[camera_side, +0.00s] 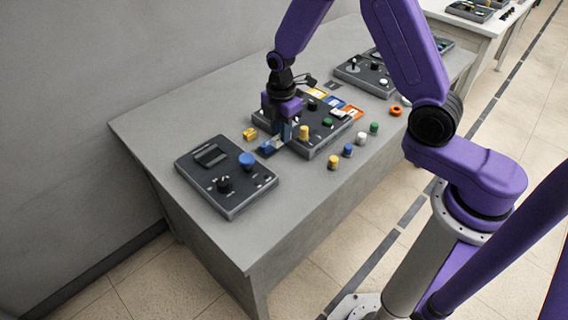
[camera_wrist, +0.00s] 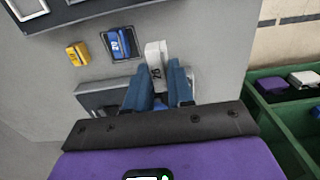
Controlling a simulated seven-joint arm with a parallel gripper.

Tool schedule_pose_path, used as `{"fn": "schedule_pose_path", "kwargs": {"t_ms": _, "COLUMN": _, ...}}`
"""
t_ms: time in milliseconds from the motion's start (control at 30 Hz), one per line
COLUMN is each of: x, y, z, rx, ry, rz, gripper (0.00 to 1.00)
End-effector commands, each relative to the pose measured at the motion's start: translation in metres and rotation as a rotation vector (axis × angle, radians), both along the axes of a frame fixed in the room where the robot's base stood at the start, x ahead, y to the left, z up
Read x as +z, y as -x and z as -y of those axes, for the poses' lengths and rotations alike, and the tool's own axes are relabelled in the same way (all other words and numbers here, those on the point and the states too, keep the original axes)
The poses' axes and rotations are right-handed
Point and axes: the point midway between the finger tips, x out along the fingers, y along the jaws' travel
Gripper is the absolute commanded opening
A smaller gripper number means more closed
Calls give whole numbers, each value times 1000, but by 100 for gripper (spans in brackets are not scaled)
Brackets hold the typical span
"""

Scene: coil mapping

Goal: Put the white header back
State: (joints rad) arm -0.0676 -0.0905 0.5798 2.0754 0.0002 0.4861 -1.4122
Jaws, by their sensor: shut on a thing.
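In the wrist view, a white header (camera_wrist: 155,61) with a dark number on its side stands between the blue fingers of my gripper (camera_wrist: 158,78). The gripper is shut on it. A blue header (camera_wrist: 121,43) sits in a dark-framed slot just left of it, and a yellow header (camera_wrist: 77,54) lies farther left. In the side view my gripper (camera_side: 284,140) points down close to the table, at the near-left edge of the middle console. The yellow header (camera_side: 250,134) is left of it. I cannot make out the white header clearly there.
The middle console (camera_side: 328,136) stands right beside my gripper. A dark console (camera_side: 222,190) with a blue knob is at the left. Several coloured pegs and an orange ring (camera_side: 396,111) stand to the right. A green crate (camera_wrist: 293,146) holds objects in the wrist view.

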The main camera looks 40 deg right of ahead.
Motion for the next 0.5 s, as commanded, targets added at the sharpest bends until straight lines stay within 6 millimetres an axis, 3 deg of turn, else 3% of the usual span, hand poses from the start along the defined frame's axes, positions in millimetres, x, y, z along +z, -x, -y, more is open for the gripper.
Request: {"fn": "schedule_pose_path", "kwargs": {"t_ms": 500, "x": -47, "y": 6, "z": 4, "rx": 1, "ry": 0, "rz": -2, "gripper": 0}}
